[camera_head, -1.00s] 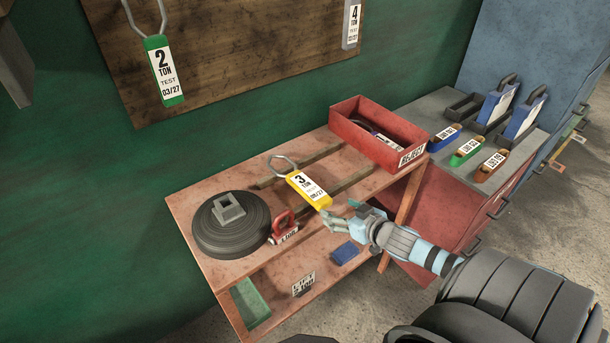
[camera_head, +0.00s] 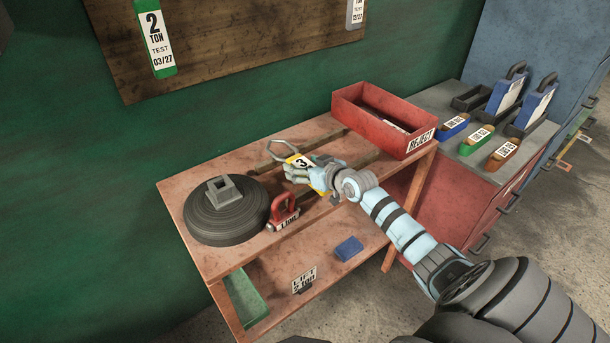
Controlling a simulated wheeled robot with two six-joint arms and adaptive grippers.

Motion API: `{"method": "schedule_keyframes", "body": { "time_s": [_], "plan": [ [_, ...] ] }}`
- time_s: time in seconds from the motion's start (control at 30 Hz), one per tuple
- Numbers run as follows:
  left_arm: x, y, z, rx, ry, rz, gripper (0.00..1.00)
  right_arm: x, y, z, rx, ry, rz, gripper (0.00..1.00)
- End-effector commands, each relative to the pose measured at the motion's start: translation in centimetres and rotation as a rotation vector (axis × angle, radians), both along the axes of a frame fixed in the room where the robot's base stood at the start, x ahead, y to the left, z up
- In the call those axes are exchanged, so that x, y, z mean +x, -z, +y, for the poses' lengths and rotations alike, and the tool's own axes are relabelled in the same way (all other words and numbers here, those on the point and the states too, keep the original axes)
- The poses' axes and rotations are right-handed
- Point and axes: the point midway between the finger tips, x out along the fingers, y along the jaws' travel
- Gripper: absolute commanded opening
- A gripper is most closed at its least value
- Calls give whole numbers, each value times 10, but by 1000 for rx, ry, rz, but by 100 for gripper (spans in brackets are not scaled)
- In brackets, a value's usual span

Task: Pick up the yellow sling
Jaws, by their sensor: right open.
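The yellow sling (camera_head: 299,160) lies on the wooden workbench, resting across the wooden strips. It has a white "3 TON" label and a grey metal loop at its far left end. My right gripper (camera_head: 308,174) is open and over the sling's near part, hiding much of its body and label. I cannot tell whether the fingers touch it or straddle it. My left gripper is not in view.
A red REJECT bin (camera_head: 385,122) stands at the bench's back right. A dark round weight (camera_head: 227,213) sits at left, with a red shackle (camera_head: 284,211) beside it. A blue block (camera_head: 349,248) lies on the lower shelf.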

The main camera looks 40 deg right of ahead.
Motion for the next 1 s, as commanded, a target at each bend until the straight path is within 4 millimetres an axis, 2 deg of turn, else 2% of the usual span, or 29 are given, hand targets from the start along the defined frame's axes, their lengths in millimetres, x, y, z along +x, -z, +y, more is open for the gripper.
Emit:
{"method": "schedule_keyframes", "body": {
  "time_s": [0.13, 0.17, 0.57, 0.87, 1.0],
  "plan": [
    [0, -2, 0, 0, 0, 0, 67, 0, -1, 0, -1, 0, 0, 67],
    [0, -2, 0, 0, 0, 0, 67, 0, -1, 0, -1, 0, 0, 63],
    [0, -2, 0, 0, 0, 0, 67, -1, -2, 0, -1, 1, 0, 0],
    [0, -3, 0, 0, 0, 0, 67, 0, -5, 0, -1, 1, -3, 0],
    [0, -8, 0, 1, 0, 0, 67, 0, -21, 0, -2, -1, -4, 0]
  ]
}}
